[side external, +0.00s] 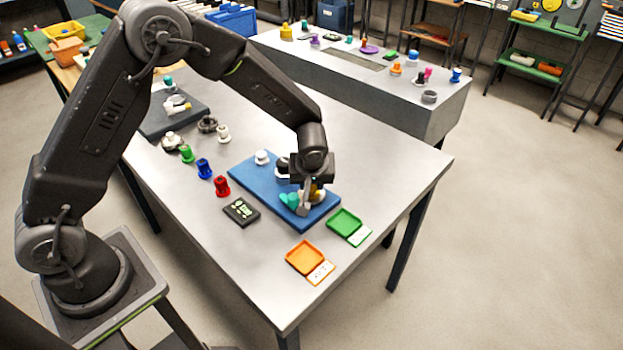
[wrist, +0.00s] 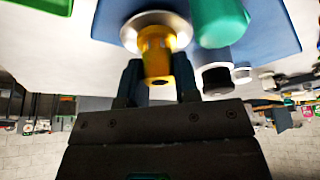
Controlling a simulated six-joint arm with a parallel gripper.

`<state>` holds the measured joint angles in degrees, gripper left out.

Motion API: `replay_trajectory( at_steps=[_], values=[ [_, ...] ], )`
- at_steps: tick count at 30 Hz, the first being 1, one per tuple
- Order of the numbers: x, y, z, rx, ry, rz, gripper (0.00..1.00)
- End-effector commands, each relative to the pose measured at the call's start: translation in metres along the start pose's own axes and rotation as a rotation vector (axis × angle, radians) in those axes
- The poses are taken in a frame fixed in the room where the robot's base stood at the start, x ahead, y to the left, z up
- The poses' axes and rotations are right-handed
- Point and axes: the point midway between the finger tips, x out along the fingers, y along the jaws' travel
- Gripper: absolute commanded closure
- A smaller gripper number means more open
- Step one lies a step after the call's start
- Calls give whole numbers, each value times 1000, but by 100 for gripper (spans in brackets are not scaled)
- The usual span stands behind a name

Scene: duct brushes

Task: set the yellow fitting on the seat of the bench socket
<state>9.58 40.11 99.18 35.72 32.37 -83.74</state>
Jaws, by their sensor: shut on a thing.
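The yellow fitting (wrist: 157,52) is between the two fingers of my gripper (wrist: 159,80) in the wrist view, and the gripper is shut on it. A pale metal disc (wrist: 183,32) surrounds its far end; whether this is the fitting's flange or the bench socket's seat I cannot tell. In the side view my gripper (side external: 309,196) is low over the near right part of a blue mat (side external: 245,174), with a little of the yellow fitting (side external: 317,189) showing. Contact beneath the fitting is hidden.
A teal piece (side external: 289,200) stands close beside my gripper, also large in the wrist view (wrist: 220,22). A white piece (side external: 262,157) stands farther back. Green (side external: 345,222) and orange (side external: 305,257) trays lie in front. Red, blue and green fittings stand left of the mat.

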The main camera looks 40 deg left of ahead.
Motion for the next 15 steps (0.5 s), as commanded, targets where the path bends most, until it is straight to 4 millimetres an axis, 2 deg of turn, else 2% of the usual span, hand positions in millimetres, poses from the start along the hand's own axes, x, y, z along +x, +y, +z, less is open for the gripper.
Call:
replay_trajectory(
  at_steps=[9, 10, 15],
  values=[
    [6, 0, 2, 1, 0, 0, 96],
    [6, 0, 2, 1, 0, 0, 70],
    [6, 0, 2, 1, 0, 0, 54]
  ],
)
